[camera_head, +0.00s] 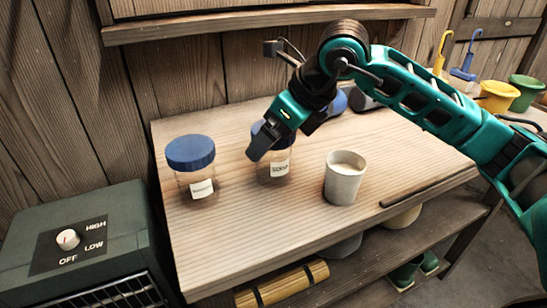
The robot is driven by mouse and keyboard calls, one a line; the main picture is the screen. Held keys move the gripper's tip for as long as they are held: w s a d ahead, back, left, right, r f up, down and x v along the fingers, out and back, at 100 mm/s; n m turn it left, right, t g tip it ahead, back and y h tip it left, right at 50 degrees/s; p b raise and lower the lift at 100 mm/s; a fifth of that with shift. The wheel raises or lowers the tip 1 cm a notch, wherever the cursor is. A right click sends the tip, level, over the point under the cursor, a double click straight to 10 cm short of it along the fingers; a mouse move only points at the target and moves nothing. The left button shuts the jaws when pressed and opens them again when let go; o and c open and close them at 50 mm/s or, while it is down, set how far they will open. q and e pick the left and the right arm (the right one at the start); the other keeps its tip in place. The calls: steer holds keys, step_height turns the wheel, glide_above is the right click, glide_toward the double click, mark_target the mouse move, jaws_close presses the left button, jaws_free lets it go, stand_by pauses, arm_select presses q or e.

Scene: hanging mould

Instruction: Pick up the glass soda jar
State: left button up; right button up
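My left gripper is not in view.
Another blue-lidded jar (197,184) stands to the left, and a pale cup (344,180) of white contents to the right. Blue and dark items lie behind my arm. A green heater box (105,240) is front left. The table's front (255,230) is clear.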

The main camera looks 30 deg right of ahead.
steer(key=c, duration=1.1)
steer(key=shift+r, duration=0.1)
arm_select(q)
steer(key=p, duration=0.2)
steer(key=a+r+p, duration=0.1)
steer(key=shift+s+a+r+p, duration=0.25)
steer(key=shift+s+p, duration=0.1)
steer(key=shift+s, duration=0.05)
arm_select(e)
step_height(320, 180, up, 20)
steer(key=shift+f, duration=0.1)
